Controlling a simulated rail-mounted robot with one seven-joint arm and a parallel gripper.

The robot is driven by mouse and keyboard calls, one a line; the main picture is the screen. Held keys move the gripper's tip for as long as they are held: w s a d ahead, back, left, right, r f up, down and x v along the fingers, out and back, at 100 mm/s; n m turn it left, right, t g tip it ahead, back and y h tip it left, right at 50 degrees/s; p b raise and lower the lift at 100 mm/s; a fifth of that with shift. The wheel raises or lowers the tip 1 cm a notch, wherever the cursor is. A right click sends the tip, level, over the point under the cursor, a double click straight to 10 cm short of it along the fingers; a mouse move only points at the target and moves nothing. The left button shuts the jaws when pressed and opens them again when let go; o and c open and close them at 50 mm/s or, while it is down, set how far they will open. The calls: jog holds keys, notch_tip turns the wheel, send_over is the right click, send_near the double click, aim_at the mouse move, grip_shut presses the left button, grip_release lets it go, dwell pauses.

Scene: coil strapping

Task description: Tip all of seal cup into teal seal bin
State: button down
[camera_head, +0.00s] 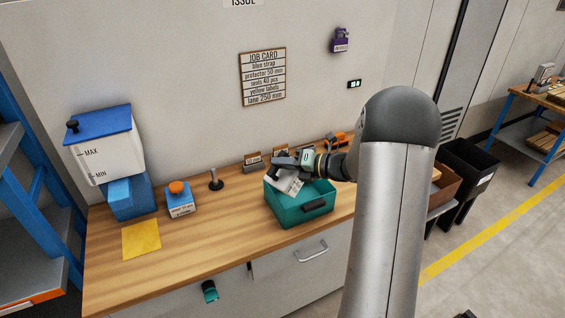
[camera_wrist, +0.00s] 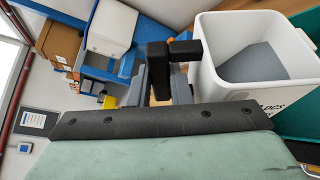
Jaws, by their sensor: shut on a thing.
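The white seal cup (camera_head: 288,184) is held tilted over the teal seal bin (camera_head: 303,216), near the bin's left rear part. My gripper (camera_head: 284,163) is shut on the cup at its upper side. In the wrist view the cup (camera_wrist: 228,98) fills the right side, with dark print on its wall and a flat grey surface inside; I cannot tell whether that is seals or the cup's floor. The black fingertips (camera_wrist: 172,55) are beside the cup's left edge. A teal strip of the bin (camera_wrist: 306,117) shows behind the cup. The bin's inside is mostly hidden.
A blue-lidded white tank (camera_head: 105,147) is at the left. An orange tool (camera_head: 338,139) lies behind the bin.

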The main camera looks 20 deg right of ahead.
jog(key=shift+w+d+r+m+y+p, duration=0.2)
jog(key=shift+d+m+y+p, duration=0.15)
jog(key=shift+p, duration=0.35)
jog(key=shift+w+d+m+p, duration=0.1)
jog(key=shift+d+m+p, duration=0.1)
jog(key=shift+m+p, duration=0.1)
jog(key=shift+d, duration=0.1)
jog(key=shift+w+f, duration=0.1)
dwell(0.3)
jog(key=shift+w+d+m+y, duration=0.2)
jog(key=shift+d+m+y, duration=0.15)
jog(key=shift+d+m, duration=0.1)
dwell(0.3)
jog(key=shift+w+d+f+m, duration=0.1)
jog(key=shift+w+d+m, duration=0.1)
jog(key=shift+d+m, duration=0.3)
jog(key=shift+t, duration=0.3)
